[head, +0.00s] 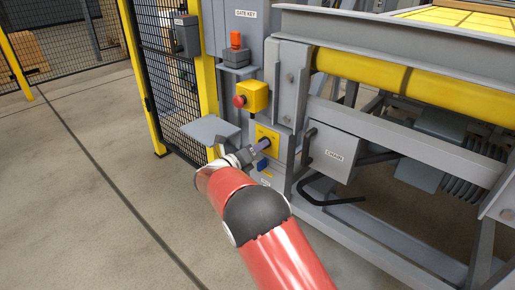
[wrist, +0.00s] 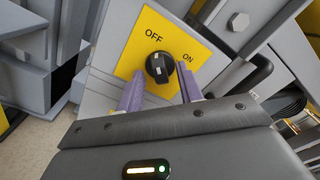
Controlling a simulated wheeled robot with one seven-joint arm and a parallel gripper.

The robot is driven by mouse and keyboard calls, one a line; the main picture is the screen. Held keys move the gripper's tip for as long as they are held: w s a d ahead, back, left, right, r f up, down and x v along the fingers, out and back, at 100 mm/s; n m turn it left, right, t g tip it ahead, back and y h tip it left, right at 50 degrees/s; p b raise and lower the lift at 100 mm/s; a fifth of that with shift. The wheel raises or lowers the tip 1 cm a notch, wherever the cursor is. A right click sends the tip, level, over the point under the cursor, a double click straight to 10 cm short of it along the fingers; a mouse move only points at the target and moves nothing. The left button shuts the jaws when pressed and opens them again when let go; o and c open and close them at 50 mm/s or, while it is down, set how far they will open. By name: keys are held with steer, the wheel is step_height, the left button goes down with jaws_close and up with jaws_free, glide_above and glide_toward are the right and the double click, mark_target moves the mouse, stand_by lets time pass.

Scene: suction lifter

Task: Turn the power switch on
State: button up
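The power switch is a black rotary knob (wrist: 160,67) on a yellow plate (wrist: 135,57) marked OFF at its upper left and ON at its right, in the wrist view. The white mark on the knob is visible, but I cannot tell firmly which label it points to. My gripper (wrist: 160,88) has its two purple fingers apart, one on each side of the knob, with visible gaps. In the head view my gripper (head: 260,146) is at the yellow plate (head: 268,135) low on the grey post, and the knob is hidden there.
A red emergency button on a yellow box (head: 254,97) sits just above the plate. A grey shelf (head: 211,130) juts out to the left. The CHAIN box (head: 334,152) and a black bent handle (head: 325,192) are to the right. Open floor lies left.

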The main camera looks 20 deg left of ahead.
jaws_close()
steer(key=shift+f+m, duration=0.1)
steer(key=shift+m, duration=0.2)
steer(key=shift+a+m+b, duration=0.1)
steer(key=shift+m+b, duration=7.05)
steer(key=shift+m, duration=1.45)
